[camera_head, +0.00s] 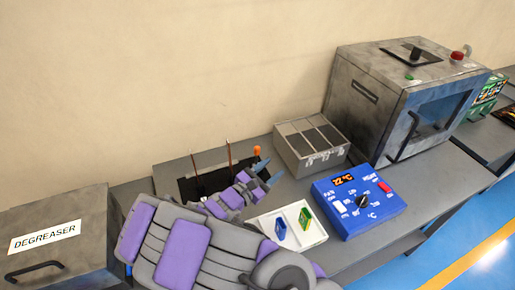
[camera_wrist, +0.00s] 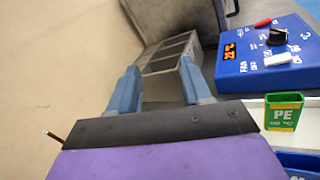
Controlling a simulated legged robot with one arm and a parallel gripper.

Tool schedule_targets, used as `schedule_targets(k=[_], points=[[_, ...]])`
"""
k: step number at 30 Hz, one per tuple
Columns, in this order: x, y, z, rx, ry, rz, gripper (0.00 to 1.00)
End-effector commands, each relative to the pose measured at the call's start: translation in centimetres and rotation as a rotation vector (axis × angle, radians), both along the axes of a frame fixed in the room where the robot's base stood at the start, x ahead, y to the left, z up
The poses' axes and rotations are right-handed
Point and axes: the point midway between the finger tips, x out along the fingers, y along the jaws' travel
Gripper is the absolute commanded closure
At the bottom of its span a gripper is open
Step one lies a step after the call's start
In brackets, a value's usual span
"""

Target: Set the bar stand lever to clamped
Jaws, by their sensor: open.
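An orange-tipped lever (camera_head: 257,151) stands at the back right of the dark bar stand (camera_head: 170,186), just behind my gripper in the head view. I take it for the bar stand lever; its lower part and its setting cannot be made out. Two thin copper-coloured bars (camera_head: 229,153) rise from the stand. My gripper (camera_head: 268,172) is open and empty, with its blue fingers close in front of the lever; whether they touch it is unclear. In the wrist view the open fingers (camera_wrist: 160,85) have nothing between them, and the lever does not show.
A grey compartment box (camera_head: 335,158) stands behind right. A blue control panel (camera_head: 350,222) reading 22 °C lies to the right, beside a white tray (camera_head: 264,219) with blue and green containers. A large grey machine (camera_head: 380,110) is at the back right, a degreaser box (camera_head: 75,262) at left.

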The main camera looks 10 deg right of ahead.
Motion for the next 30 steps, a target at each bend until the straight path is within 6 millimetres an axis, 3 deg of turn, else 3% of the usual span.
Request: schedule_targets(k=[1,6,12,20,30], points=[[0.7,1.9,-1.1,-0.032,0.037,0.069,0.51],[2.1,7.1,-4.5,-0.105,0.126,0.256,0.51],[2.3,10.2,-7.0,-0.144,0.182,0.365,0.51],[3.9,9.4,-7.4,-0.146,0.186,0.373,0.51],[8.6,6.3,-7.4,-0.144,0.185,0.372,0.51]])
